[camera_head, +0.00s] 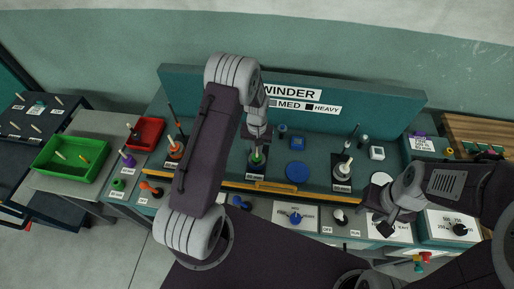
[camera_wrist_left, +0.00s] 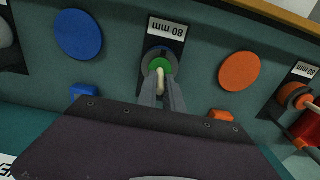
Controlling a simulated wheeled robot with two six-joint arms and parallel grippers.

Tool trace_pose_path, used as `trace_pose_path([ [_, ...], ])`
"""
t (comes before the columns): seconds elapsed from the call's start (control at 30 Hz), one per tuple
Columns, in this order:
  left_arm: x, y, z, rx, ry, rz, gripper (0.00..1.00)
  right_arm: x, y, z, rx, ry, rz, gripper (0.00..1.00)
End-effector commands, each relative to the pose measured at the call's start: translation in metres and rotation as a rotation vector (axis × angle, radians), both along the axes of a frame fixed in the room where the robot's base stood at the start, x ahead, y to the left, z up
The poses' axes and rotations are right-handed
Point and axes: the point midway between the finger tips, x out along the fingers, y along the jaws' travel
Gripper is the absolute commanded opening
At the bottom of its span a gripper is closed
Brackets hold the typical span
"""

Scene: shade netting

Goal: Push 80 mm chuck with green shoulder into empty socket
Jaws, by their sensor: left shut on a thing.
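The chuck with the green shoulder (camera_wrist_left: 159,65) shows in the left wrist view as a green disc with a pale pin. It sits at the round socket (camera_wrist_left: 158,52) under the "80 mm" label (camera_wrist_left: 167,29). The green also shows in the head view (camera_head: 257,158). My left gripper (camera_wrist_left: 161,84) is shut on the chuck, its two fingers either side of the pin. How deep the chuck sits in the socket is hidden. My right gripper (camera_head: 384,222) hangs over the front right controls, and its jaws are too unclear to read.
A blue disc (camera_wrist_left: 79,34) and an orange disc (camera_wrist_left: 239,70) flank the socket. An orange chuck (camera_wrist_left: 295,96) stands at the right in the wrist view. In the head view, a green tray (camera_head: 70,165) and a red tray (camera_head: 146,132) are on the left.

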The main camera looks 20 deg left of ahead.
Motion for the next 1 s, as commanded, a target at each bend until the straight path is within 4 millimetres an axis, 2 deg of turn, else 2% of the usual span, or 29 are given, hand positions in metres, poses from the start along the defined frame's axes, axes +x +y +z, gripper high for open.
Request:
trace_pose_path([
  [0.37,0.0,0.0,-0.007,0.0,0.001,0.0,0.0,0.0,0.0,-0.004,0.0,0.0,0.0,0.33],
  [0.4,0.0,0.0,-0.006,0.0,0.001,0.0,0.16,0.0,0.0,-0.004,0.0,0.0,0.0,0.33],
  [0.47,0.0,0.0,-0.006,0.0,0.001,0.0,0.33,0.0,0.0,-0.003,0.0,0.0,0.0,0.33],
  [0.5,0.0,0.0,-0.006,0.0,0.001,0.0,0.36,0.0,0.0,-0.003,0.0,0.0,0.0,0.33],
  [0.83,0.0,0.0,-0.002,0.0,-0.001,0.0,0.36,0.0,0.0,-0.004,0.0,0.0,0.0,0.33],
  [1.0,0.002,0.0,0.031,0.0,-0.005,0.0,0.36,0.0,0.0,-0.01,0.0,0.0,0.0,0.33],
])
